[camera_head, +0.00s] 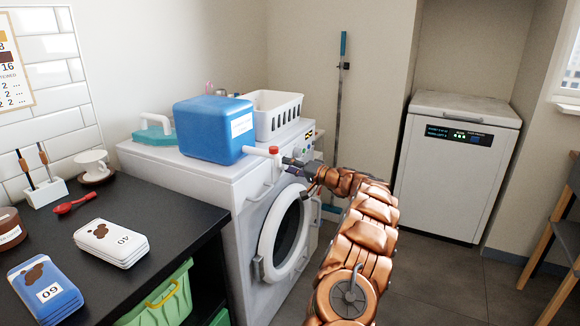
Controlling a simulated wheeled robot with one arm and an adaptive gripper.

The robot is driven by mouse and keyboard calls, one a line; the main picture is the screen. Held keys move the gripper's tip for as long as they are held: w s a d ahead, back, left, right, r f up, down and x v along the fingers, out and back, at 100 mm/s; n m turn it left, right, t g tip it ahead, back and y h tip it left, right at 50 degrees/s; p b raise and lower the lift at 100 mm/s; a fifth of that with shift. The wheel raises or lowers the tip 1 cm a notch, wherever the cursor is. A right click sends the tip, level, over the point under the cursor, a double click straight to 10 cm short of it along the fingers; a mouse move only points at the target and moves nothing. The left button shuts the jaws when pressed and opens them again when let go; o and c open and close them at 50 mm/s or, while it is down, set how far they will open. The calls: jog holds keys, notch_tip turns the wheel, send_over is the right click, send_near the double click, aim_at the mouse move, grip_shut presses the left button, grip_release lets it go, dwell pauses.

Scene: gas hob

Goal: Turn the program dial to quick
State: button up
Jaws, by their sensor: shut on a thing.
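A white front-loading washing machine (190,178) stands left of centre, with its round door (267,246) closed. My copper-coloured arm reaches up from the bottom to the upper front of the machine. My gripper (290,163) is at the control panel (308,137), right of the red-capped spout. It is shut on the program dial, which the fingers hide almost entirely. The dial's pointer and its program marks, including quick, cannot be read in this view.
A blue container (207,130) with a red-capped white spout (264,151) stands on the machine, its spout close to my gripper. A white basket (275,118) is behind it. A dark counter (150,207) is left; a white appliance (452,175) is right.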

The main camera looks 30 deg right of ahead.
jog(key=m+p, duration=0.2)
jog(key=m, duration=0.1)
jog(key=m+g+p, duration=0.1)
jog(key=m+p, duration=0.1)
jog(key=m, duration=0.1)
jog(key=m+p, duration=0.2)
jog(key=m, duration=0.2)
jog(key=shift+d+r, duration=0.1)
jog(key=shift+r, duration=0.15)
jog(key=shift+g, duration=0.3)
jog(key=o, duration=1.2)
jog(key=shift+f, duration=0.1)
jog(key=shift+c, duration=0.2)
jog(key=v, duration=1.1)
jog(key=shift+s+d, duration=0.3)
jog(key=shift+f, duration=0.1)
